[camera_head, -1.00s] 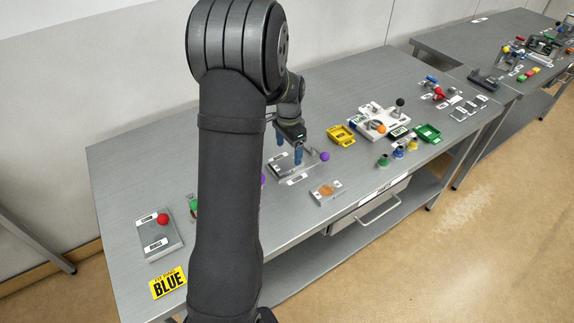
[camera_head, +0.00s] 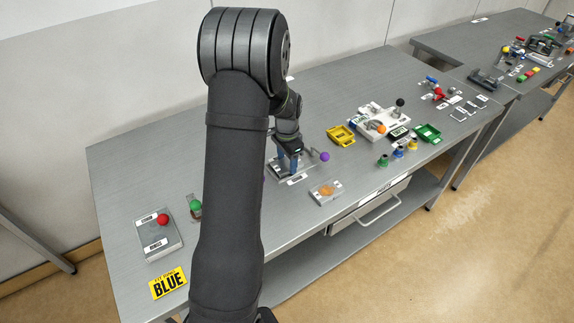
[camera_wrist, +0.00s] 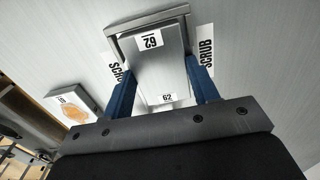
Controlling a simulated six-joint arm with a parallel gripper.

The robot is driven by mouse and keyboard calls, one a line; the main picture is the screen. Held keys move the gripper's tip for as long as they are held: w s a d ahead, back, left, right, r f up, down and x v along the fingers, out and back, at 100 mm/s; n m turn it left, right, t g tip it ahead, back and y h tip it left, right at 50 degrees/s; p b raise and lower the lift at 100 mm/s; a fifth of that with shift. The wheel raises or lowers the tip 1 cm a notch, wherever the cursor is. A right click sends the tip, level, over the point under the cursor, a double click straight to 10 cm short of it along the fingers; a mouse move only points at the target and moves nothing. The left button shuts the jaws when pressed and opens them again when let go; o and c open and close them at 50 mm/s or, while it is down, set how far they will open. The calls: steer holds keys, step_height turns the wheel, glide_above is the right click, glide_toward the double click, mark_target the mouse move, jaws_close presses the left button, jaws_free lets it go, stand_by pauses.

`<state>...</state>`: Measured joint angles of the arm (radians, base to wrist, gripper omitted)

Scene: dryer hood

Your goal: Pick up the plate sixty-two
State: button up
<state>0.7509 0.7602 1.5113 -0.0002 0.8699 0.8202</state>
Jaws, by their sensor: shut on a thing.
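The plate sixty-two (camera_wrist: 158,72) is a grey metal block with white "62" labels, seen in the wrist view between the two blue fingers. My gripper (camera_wrist: 162,82) is shut on it, one finger at each side. A grey metal frame edge lies around the plate's far end, and "SCRUB" labels flank it. I cannot tell whether the plate is clear of its seat. In the head view my gripper (camera_head: 287,165) is low over the grey fixture on the table, and the plate is mostly hidden by the fingers.
A purple knob (camera_head: 324,157) stands just right of the gripper. A small block with an orange patch (camera_head: 323,191) lies in front. A yellow tray (camera_head: 341,136), a white panel (camera_head: 374,123) and a green tray (camera_head: 428,133) stand further right. A red-button box (camera_head: 160,235) is at left.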

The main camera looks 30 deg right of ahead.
steer(key=shift+c, duration=0.2)
steer(key=shift+r, duration=0.5)
steer(key=r, duration=0.2)
steer(key=s+r, duration=0.1)
steer(key=shift+d+r, duration=0.2)
steer(key=shift+r, duration=0.2)
steer(key=s+d+r, duration=0.3)
steer(key=s+r, duration=0.3)
steer(key=s, duration=0.4)
steer(key=s+a+n, duration=0.2)
steer(key=s+a, duration=0.2)
steer(key=s, duration=0.4)
steer(key=s+a+n, duration=0.2)
steer(key=s+a, duration=0.3)
steer(key=s, duration=0.2)
glide_above(294, 211)
steer(key=shift+n, duration=0.3)
step_height(294, 211, down, 7)
steer(key=shift+s+f, duration=0.1)
steer(key=shift+f, duration=1.95)
steer(key=shift+f, duration=0.1)
